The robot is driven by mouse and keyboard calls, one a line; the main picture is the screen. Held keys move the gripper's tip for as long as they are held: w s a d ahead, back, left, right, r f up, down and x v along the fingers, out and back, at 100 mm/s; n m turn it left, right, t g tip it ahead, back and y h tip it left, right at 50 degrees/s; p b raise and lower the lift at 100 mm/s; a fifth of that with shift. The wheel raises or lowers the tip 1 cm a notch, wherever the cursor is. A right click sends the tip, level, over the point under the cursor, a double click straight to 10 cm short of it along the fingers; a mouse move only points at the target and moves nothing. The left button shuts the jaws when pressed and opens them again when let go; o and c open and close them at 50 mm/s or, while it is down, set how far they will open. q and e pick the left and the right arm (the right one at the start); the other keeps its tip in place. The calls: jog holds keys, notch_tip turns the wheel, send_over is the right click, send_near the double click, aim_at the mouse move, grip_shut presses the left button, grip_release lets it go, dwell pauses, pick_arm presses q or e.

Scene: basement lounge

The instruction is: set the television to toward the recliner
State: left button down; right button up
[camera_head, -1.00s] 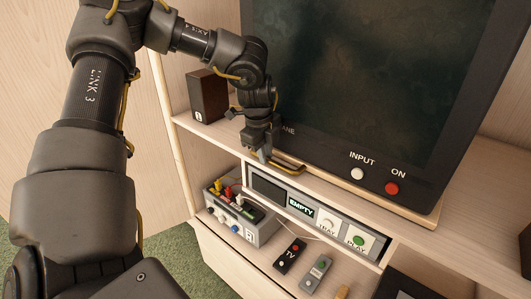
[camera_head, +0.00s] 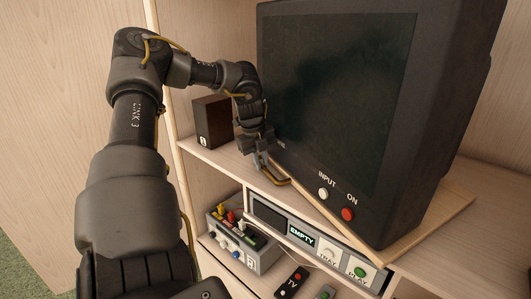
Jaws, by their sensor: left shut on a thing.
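The television (camera_head: 335,90) is a dark box set with a dark screen, standing on a thin wooden board (camera_head: 440,222) on the cabinet shelf. Its screen faces toward the lower left of the picture, and its right side shows. It has a white INPUT button (camera_head: 323,194) and a red ON button (camera_head: 348,214). A brass-coloured handle (camera_head: 280,183) sticks out near the board's front left end. My left gripper (camera_head: 262,163) is shut on the handle; the fingers partly hide it. My right gripper and the recliner are not in view.
A small brown speaker (camera_head: 213,122) stands left of the gripper. Below are a grey box with coloured plugs (camera_head: 240,252), a player reading EMPTY (camera_head: 303,236), and a TV remote (camera_head: 291,282). An upright cabinet edge (camera_head: 168,110) lies behind my arm.

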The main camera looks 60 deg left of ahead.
pick_arm(q)
jog(key=shift+w+a+r, duration=0.1)
jog(key=shift+w+r, duration=0.05)
jog(key=shift+r, duration=0.05)
jog(key=c, duration=1.8)
grip_release()
jog(key=o, duration=0.4)
jog(key=shift+a+f, duration=0.15)
jog(key=shift+f, duration=0.05)
jog(key=shift+r, duration=0.3)
notch_tip(320, 180, up, 10)
jog(key=s+b, duration=0.2)
jog(key=b, duration=0.1)
jog(key=shift+w, duration=0.1)
